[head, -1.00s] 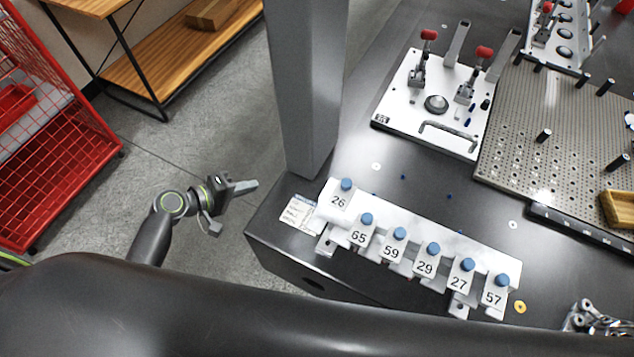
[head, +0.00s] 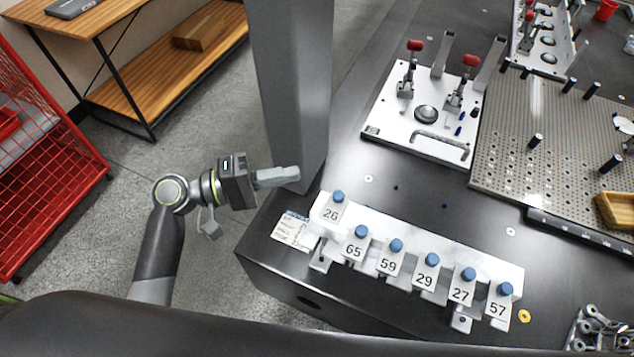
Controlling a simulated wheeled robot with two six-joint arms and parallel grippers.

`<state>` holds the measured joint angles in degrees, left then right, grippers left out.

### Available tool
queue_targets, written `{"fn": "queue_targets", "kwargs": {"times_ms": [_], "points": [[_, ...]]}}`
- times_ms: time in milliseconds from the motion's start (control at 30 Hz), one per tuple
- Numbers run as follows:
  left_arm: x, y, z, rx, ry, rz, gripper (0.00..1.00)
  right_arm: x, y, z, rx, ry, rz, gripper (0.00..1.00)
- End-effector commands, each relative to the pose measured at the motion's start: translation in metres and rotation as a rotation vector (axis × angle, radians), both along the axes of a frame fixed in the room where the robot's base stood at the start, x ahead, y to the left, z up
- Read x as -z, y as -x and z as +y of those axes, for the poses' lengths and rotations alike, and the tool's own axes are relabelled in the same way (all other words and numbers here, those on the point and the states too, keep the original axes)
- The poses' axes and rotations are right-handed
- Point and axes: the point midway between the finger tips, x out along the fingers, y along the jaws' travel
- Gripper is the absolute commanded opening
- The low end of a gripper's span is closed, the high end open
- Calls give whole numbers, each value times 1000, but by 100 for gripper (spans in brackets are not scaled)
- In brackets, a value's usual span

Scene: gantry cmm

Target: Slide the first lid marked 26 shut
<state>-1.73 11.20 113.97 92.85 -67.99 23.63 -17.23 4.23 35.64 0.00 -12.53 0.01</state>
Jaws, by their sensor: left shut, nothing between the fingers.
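The lid marked 26 (head: 331,212) is a white plate with a blue knob, at the left end of a pale rack (head: 420,237) on the dark table. It sits further back than the other lids in the row. My left gripper (head: 297,174) is shut and empty. In the picture it shows left of and above lid 26, with a clear gap between them. My right gripper is not in view; a dark arm link of mine crosses the bottom of the view.
Lids 65 (head: 354,247), 59 (head: 389,260), 29, 27 and 57 follow to the right. A grey column (head: 292,80) stands behind my left gripper. A paper label (head: 291,230) lies left of the rack. A clamp plate (head: 424,115) and perforated plate (head: 550,140) lie behind.

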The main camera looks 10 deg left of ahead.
Motion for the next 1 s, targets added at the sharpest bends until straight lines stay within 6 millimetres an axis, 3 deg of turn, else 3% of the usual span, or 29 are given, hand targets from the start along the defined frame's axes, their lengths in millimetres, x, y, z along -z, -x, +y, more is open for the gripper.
{"fn": "queue_targets", "kwargs": {"times_ms": [300, 400, 633, 1000], "points": [[-3, -16, -45, 0, 4, 0, 0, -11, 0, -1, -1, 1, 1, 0], [-2, 1, -52, -1, 2, 3, 0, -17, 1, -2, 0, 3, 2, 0], [0, 17, -62, -1, 0, 1, 0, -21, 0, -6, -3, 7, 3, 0], [1, 19, -63, -1, -1, -1, 0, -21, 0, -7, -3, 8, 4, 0]]}}
